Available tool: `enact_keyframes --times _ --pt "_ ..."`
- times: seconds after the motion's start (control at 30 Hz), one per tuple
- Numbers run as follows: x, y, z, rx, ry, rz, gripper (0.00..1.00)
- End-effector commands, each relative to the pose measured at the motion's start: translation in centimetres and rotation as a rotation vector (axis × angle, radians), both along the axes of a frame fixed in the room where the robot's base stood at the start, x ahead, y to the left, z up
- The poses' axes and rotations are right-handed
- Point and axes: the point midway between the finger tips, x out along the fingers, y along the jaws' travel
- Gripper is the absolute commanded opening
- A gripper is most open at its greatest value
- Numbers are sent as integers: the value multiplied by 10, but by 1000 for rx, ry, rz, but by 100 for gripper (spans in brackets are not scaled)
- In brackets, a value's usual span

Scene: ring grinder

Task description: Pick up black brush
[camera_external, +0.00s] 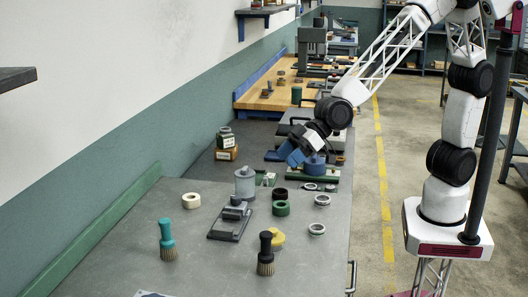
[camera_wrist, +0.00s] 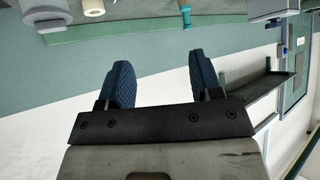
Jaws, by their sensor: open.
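The black brush (camera_external: 266,253) stands upright, bristles down, on the near part of the grey bench in the external view. It does not show in the wrist view. My gripper (camera_external: 284,156) is high and farther back, well apart from the brush. Its blue fingers point to the left. In the wrist view my gripper (camera_wrist: 162,82) has its two blue fingers spread apart with nothing between them.
A teal brush (camera_external: 167,240) stands left of the black brush. A yellow ring (camera_external: 274,237) lies close behind the black brush. A dark flat fixture (camera_external: 231,218), a grey canister (camera_external: 245,183) and several rings stand farther back. The bench's front right is clear.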

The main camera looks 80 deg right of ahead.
Motion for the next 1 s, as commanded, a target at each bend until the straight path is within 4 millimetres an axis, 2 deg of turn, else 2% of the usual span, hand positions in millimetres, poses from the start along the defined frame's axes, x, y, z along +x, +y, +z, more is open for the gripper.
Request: enact_keyframes --times 0.03,0.3,0.5,0.6,0.7,1.0 --pt "-1 21 -8 7 -15 19 59" --pt "-12 122 -42 63 -121 90 59" --pt "-29 185 -66 101 -190 130 59" --pt "-36 205 -75 113 -213 142 59" --pt "-41 218 -80 121 -228 150 59" --pt "-43 223 -82 127 -237 152 59"
